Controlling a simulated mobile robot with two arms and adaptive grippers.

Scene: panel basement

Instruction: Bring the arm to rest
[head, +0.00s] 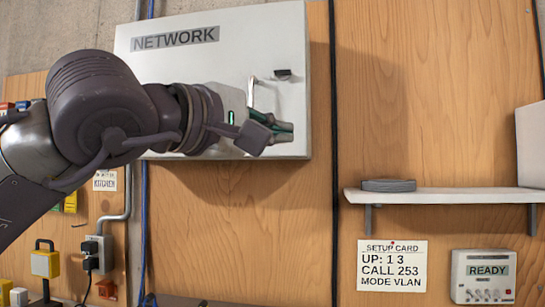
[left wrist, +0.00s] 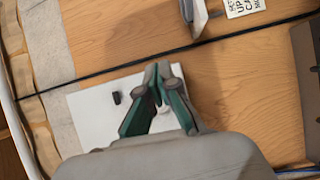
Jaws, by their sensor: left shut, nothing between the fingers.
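My left arm comes in from the left in the head view and reaches across the front of the white NETWORK box (head: 210,70). My left gripper (head: 288,131) has dark fingers with green sides. It is in front of the lower right part of the box, and I cannot tell whether it touches it. In the left wrist view the gripper (left wrist: 164,70) is shut with its fingertips together and nothing between them. The box (left wrist: 90,115) lies behind the fingers there, with its black latch (left wrist: 116,97) to their left. My right gripper is in neither view.
Below are a setup card (head: 392,266) and a device marked READY (head: 483,276). Sockets and plugs (head: 98,254) are at lower left. The wooden panel (head: 235,235) below the box is mostly bare.

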